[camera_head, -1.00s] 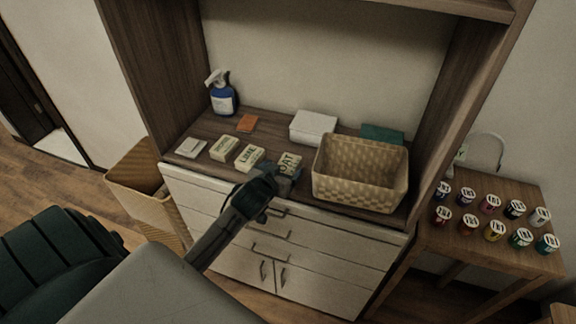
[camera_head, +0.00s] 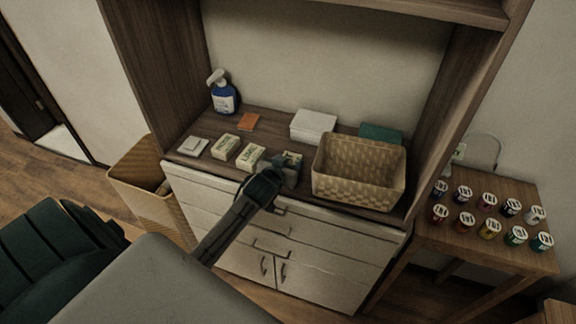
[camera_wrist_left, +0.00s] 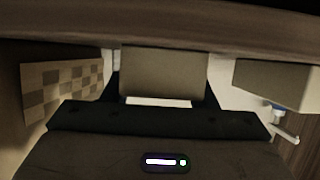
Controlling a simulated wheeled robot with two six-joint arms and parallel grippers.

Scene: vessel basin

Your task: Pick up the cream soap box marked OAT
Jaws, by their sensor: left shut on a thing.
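My left gripper (camera_head: 288,169) reaches in from the front over the cabinet top, just left of the woven basket. It is shut on the cream soap box marked OAT (camera_head: 293,156), which the fingers mostly hide in the head view. In the left wrist view the box (camera_wrist_left: 163,75) sits between the two dark fingers (camera_wrist_left: 162,92), its marking not visible. Whether it still touches the cabinet top cannot be told. My right gripper is not in view.
Two more cream soap boxes, one (camera_head: 250,157) and another (camera_head: 225,146), stand to the left, near a pale flat block (camera_head: 193,147). The woven basket (camera_head: 358,180) is close on the right. A white box (camera_head: 313,126), an orange block (camera_head: 248,121) and a blue spray bottle (camera_head: 223,98) are behind.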

